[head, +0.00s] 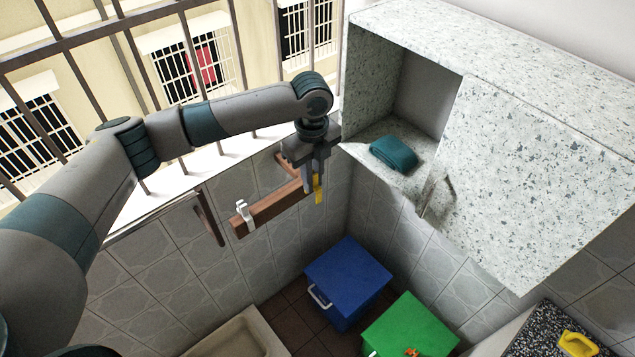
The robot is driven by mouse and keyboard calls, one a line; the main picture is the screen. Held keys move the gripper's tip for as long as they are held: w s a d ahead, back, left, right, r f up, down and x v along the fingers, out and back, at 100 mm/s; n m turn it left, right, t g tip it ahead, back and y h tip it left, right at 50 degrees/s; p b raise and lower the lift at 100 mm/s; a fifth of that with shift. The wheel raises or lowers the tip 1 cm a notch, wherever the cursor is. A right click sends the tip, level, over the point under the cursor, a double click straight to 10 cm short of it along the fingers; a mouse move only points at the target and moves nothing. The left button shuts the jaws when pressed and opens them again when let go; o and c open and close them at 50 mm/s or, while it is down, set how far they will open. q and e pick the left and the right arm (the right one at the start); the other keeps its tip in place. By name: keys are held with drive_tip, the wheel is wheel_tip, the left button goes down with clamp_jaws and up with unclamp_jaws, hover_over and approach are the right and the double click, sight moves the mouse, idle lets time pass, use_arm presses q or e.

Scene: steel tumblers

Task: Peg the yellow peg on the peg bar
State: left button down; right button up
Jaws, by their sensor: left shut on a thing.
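The peg bar (275,206) is a brown wooden bar in front of the grey tiled wall under the window. A white peg (244,213) sits on its left part. My left gripper (314,188) points down at the right end of the bar and is shut on the yellow peg (319,189). The yellow peg is upright and partly hidden by the fingers. It overlaps the bar's right end in the picture; I cannot tell whether it is around the bar or just beside it. My right gripper is not in view.
A speckled cabinet (545,150) with an open compartment holding a folded teal cloth (394,153) stands to the right. A blue box (348,275) and a green box (411,328) stand below. A yellow object (577,344) lies on the counter at lower right. Window bars run behind my arm.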

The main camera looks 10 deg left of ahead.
use_arm(q)
hover_over(295, 185)
drive_tip(key=shift+w, duration=0.3)
drive_tip(key=shift+f+b, duration=0.8)
drive_tip(key=shift+f, duration=1.7)
drive_tip(key=shift+s+f, duration=0.15)
drive_tip(key=c, duration=1.7)
unclamp_jaws()
drive_tip(key=shift+o, duration=0.2)
drive_tip(key=shift+d+f, duration=0.1)
drive_tip(key=shift+f, duration=0.05)
drive_tip(key=shift+s, duration=0.1)
